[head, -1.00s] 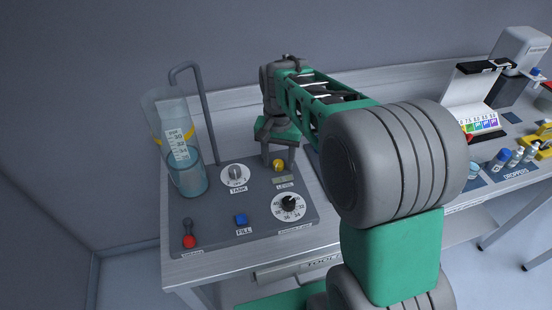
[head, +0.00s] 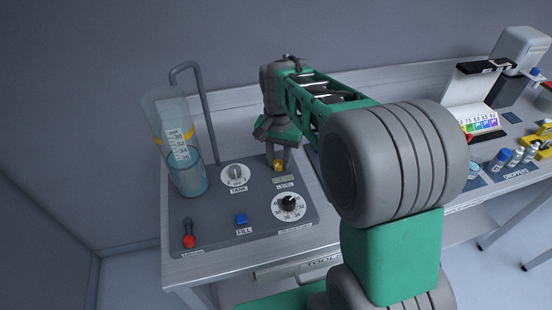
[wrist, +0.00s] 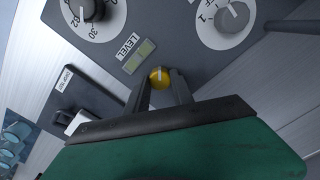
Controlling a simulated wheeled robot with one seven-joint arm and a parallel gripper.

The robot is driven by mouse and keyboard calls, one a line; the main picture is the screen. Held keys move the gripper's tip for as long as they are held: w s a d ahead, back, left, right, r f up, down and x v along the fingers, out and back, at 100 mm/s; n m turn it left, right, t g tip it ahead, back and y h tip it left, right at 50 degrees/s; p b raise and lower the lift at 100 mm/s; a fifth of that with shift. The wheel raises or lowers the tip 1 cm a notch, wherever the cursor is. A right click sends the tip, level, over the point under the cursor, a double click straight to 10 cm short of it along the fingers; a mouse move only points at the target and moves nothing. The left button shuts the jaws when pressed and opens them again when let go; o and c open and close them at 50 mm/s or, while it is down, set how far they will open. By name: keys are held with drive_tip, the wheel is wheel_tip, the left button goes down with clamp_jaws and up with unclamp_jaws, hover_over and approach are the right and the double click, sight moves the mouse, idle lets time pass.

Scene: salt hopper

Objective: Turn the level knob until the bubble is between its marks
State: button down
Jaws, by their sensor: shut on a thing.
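The yellow level knob (head: 278,164) sits on the dark grey panel, just behind the LEVEL label. In the wrist view the knob (wrist: 159,77) is between the fingertips of my gripper (wrist: 160,88), which is shut on it from above. A pale line shows on the knob's top. The level vial (wrist: 139,57) lies beside the LEVEL label, a small greenish window; it also shows in the head view (head: 284,180). The bubble and its marks are too small to make out.
The TANK dial (head: 235,175) is left of the knob, and a numbered dial (head: 289,204) is in front. A blue FILL button (head: 241,219), a red-tipped lever (head: 189,240) and a clear cylinder (head: 188,172) stand on the panel. Dropper bottles (head: 502,159) stand far right.

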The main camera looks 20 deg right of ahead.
sight(278, 163)
drive_tip(key=shift+m, duration=0.8)
drive_tip(key=c, duration=1.1)
unclamp_jaws()
drive_tip(key=shift+r, duration=0.3)
wheel_tip(278, 163, up, 7)
drive_tip(key=shift+r, duration=0.15)
drive_tip(key=shift+a, duration=0.1)
